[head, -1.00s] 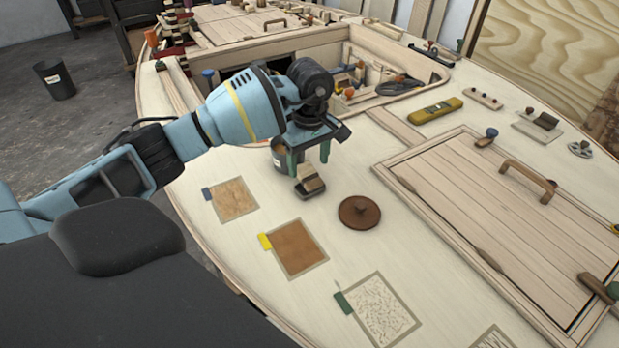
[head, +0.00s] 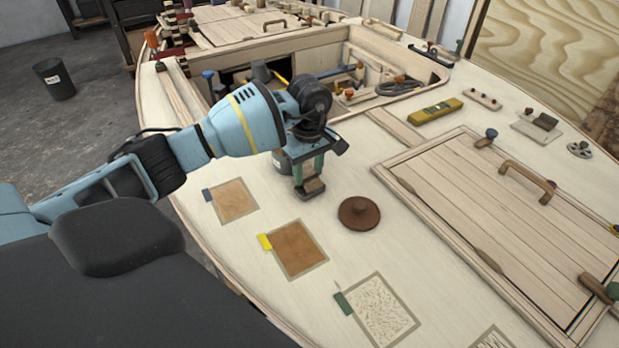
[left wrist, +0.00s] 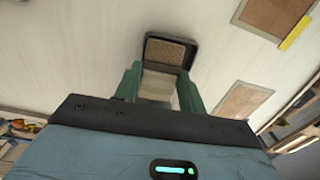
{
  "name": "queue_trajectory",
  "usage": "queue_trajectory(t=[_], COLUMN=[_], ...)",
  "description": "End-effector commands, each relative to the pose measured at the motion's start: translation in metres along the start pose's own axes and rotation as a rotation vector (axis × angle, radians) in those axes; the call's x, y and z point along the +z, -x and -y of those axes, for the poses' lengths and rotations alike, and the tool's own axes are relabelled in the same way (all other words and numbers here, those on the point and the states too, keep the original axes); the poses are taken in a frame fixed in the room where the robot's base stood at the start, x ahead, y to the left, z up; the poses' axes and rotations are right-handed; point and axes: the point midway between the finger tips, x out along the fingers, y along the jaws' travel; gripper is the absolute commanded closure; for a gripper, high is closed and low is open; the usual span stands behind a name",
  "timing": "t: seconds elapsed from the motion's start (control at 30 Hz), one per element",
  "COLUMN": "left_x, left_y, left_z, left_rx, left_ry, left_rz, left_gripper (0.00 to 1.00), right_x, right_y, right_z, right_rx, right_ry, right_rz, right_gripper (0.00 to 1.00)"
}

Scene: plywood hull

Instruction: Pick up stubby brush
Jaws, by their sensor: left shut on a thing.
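The stubby brush (head: 311,188) is a small block with a wooden body and a dark end, on the pale plywood deck. It also shows in the left wrist view (left wrist: 165,52), with a tan bristle-like patch in a dark frame and a pale wooden part between the fingers. My left gripper (head: 309,178) is above it with green fingers pointing down, shut on the brush's wooden part. It also shows in the left wrist view (left wrist: 160,90). Whether the brush touches the deck is hard to tell. My right gripper is not in view.
A dark can (head: 281,160) stands just behind the gripper. A round brown lid (head: 359,213) lies to the right. Sample patches (head: 299,250) lie in front. A slatted hatch (head: 510,215) with a handle is at right, and an open tool recess (head: 375,80) is behind.

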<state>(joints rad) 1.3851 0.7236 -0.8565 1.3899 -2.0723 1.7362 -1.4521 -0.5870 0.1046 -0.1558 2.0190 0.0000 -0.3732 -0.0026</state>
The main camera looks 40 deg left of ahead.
Motion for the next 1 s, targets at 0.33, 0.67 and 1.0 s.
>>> queue_trajectory(t=[0.33, 0.67, 1.0], left_x=[0.000, 0.018, 0.072], left_y=[0.011, 0.037, 0.042], left_z=[0.000, 0.017, 0.064], left_rx=[0.002, -0.001, -0.001], left_ry=[0.000, -0.005, -0.005], left_rz=[0.000, 0.000, 0.000], left_gripper=[0.87, 0.87, 0.87], right_x=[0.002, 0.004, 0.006], right_y=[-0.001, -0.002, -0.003], right_z=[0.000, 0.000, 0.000], right_rx=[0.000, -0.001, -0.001], right_ry=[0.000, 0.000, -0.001], right_rz=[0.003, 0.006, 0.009], right_gripper=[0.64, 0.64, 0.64])
